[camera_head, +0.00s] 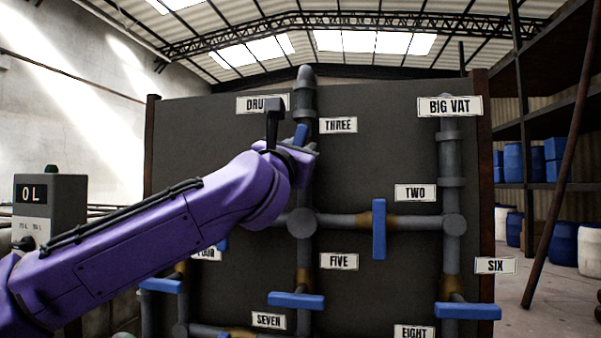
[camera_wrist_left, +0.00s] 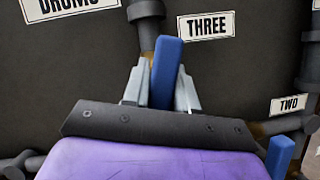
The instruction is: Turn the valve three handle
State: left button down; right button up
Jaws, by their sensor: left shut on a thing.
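The valve three handle is a blue bar (camera_head: 301,134) on the upright grey pipe, left of the label THREE (camera_head: 338,125). In the left wrist view the blue handle (camera_wrist_left: 167,72) stands close to upright between the two grey fingers. My left gripper (camera_head: 306,146) is shut on this handle; it also shows in the left wrist view (camera_wrist_left: 161,88). The purple wrist hides the lower part of the handle and part of the pipe behind it. My right gripper is in neither view.
The blue handle by label TWO (camera_head: 379,229) is upright. The handles below label FIVE (camera_head: 296,300) and below label SIX (camera_head: 467,311) lie level. A grey box reading 0 L (camera_head: 49,208) stands at the left. Shelves with blue barrels (camera_head: 513,162) are at the right.

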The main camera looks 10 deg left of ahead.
pick_arm(q)
jog(key=shift+f+n+y+b, duration=0.15)
jog(key=shift+n+y+b, duration=1.15)
jog(key=shift+n, duration=1.1)
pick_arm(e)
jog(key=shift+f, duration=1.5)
pick_arm(q)
jog(key=shift+a+n+y, duration=0.1)
jog(key=shift+n+y, duration=0.2)
jog(key=shift+n, duration=0.1)
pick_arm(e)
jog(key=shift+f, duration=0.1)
pick_arm(q)
jog(key=c, duration=1)
grip_release()
